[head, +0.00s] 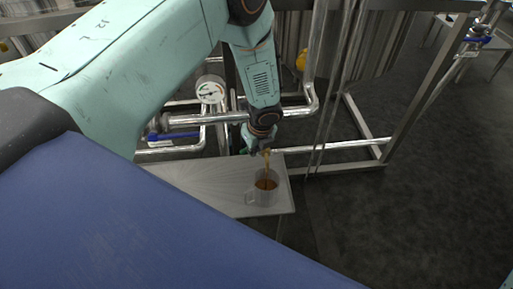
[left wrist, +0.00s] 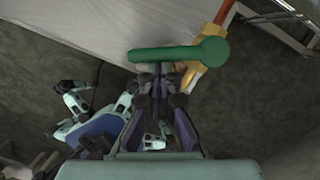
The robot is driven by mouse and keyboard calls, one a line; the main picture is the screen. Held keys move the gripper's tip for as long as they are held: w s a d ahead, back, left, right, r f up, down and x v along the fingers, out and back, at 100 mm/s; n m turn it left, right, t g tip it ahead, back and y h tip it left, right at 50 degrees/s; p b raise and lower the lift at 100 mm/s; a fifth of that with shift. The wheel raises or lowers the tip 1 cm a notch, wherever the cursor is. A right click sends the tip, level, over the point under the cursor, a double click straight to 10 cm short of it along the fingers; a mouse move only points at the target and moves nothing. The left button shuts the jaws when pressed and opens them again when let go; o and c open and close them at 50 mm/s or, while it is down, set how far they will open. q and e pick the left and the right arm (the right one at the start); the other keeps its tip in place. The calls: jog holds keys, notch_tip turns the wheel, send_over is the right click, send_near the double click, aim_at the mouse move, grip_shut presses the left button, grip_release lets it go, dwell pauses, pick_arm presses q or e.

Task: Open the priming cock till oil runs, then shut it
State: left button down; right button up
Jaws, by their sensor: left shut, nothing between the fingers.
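The priming cock (left wrist: 207,68) is brass, with a green lever handle (left wrist: 165,54) lying across the left wrist view. Brown oil (head: 267,168) runs from its outlet down into a clear mug (head: 249,197), which holds some oil. The stream also shows orange at the top of the left wrist view (left wrist: 225,11). My left gripper (left wrist: 160,76) is shut and empty, its fingertips close to the lever; I cannot tell whether they touch it. In the head view the left gripper (head: 258,146) is at the cock, partly hiding it. I cannot make out my right gripper.
The mug stands on a light metal shelf (head: 200,176). A pressure gauge (head: 210,89), steel pipes (head: 220,118) and a blue-handled valve (head: 172,136) are left of the gripper. Frame posts stand behind and to the right. The dark floor at right is clear.

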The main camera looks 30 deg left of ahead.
pick_arm(q)
jog(key=a+m, duration=0.1)
jog(key=m, duration=0.1)
jog(key=a+m, duration=0.1)
jog(key=shift+w+r+m+t+h+p, duration=0.1)
jog(key=shift+w+m+t+h+p, duration=0.1)
jog(key=shift+m+t+h+p, duration=0.15)
jog(key=shift+w+a, duration=0.15)
jog(key=shift+a, duration=0.15)
pick_arm(e)
jog(key=shift+w+a+r, duration=0.2)
jog(key=shift+a+r, duration=0.2)
jog(key=shift+r, duration=0.3)
pick_arm(q)
jog(key=shift+w+a, duration=0.1)
